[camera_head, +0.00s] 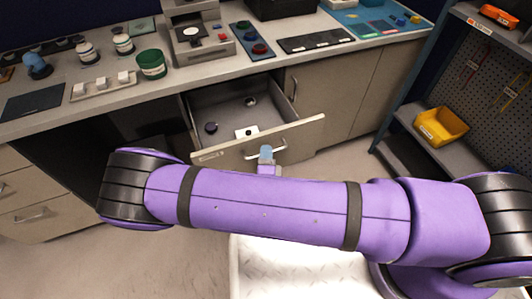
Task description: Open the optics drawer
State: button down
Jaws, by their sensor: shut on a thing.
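The drawer (226,104) under the bench is pulled out, and its interior shows. Inside lie a small dark round piece, a white piece with a black dot, and another small piece near the back. Its front panel (300,131) carries a metal bar handle (279,152). My gripper (266,152) is at the handle, near the middle of the front panel, and is shut on it. My purple arm crosses in front and hides part of the gripper and the floor below.
Closed cabinet doors (325,95) stand right of the drawer. A blue-framed shelf with a yellow bin (441,126) is at the right. Floor shows at lower left.

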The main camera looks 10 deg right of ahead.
jog(key=shift+s+d, duration=0.1)
jog(key=shift+s, duration=0.4)
jog(key=c, duration=1.2)
grip_release()
